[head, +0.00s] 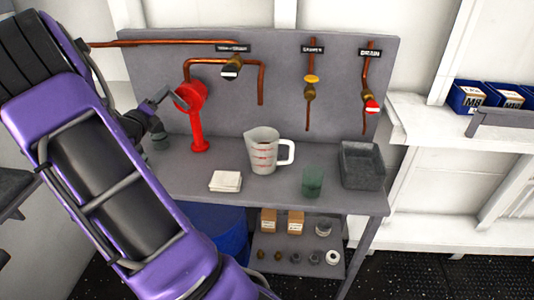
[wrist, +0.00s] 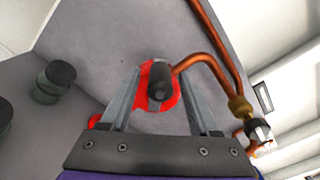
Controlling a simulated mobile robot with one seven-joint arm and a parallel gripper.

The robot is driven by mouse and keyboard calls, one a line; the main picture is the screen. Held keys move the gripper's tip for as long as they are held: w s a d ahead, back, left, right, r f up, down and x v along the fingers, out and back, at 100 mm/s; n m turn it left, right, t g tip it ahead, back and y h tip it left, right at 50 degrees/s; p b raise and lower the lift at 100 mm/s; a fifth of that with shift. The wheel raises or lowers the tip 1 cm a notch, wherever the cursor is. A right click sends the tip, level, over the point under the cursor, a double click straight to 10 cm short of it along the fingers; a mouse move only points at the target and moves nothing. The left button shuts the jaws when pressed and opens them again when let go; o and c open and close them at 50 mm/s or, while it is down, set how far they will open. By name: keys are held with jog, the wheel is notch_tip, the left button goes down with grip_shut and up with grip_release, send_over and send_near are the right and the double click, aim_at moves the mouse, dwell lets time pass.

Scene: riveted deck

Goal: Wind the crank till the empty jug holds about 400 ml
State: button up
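The red crank pump (head: 198,122) stands at the left of the grey bench, and its red body (wrist: 152,103) also shows in the wrist view. Its dark crank grip (wrist: 160,82) points toward the wrist camera. My gripper (wrist: 160,86) has its two fingers apart, one on each side of the grip, with gaps showing between. In the head view my gripper (head: 163,97) is at the pump's left side. The clear jug (head: 263,152) with red marks and a white handle stands upright below the copper spout end (head: 261,102). Its liquid level cannot be made out.
Valves with labels (head: 371,53) are on the back panel. A white cloth or pad (head: 225,181), a green cup (head: 313,182) and a grey bin (head: 362,180) share the bench. A shelf below holds boxes and small parts. Dark round items (wrist: 54,80) show at the wrist view's left.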

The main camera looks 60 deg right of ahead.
grip_shut()
jog(key=s+d+b, duration=0.1)
jog(key=s+d, duration=0.2)
jog(key=s, duration=0.5)
jog(key=shift+r, duration=0.25)
jog(key=shift+d+r, duration=0.1)
jog(key=shift+r, duration=0.05)
dwell(0.8)
jog(key=o, duration=0.7)
grip_release()
